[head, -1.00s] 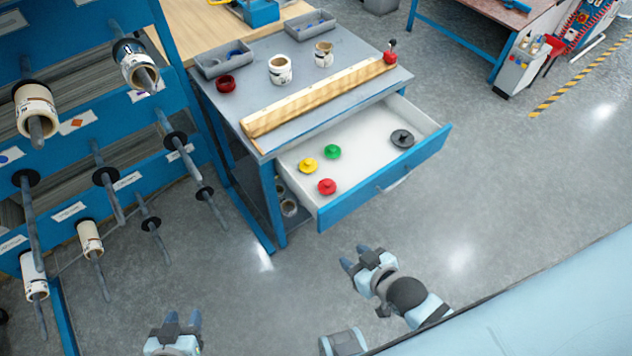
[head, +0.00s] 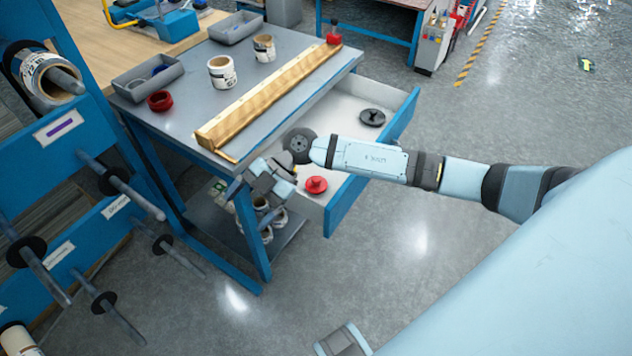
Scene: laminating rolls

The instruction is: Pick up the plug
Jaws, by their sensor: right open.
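The open white drawer (head: 345,108) of the workbench holds a red plug (head: 316,185) near its front left and a black plug (head: 372,117) toward its right end. The yellow and green plugs are hidden behind my right arm. My right gripper (head: 246,180) is open, with its arm reaching across the drawer from the right. It appears at the drawer's left end, left of the red plug, and I see nothing held in it. Its height above the drawer is hard to tell.
The grey benchtop (head: 190,125) carries a wooden bar (head: 265,100), white rolls (head: 222,72), a red ring (head: 160,100) and grey trays (head: 147,80). A blue rack (head: 60,215) with protruding rods stands at left. The floor (head: 420,245) in front is clear.

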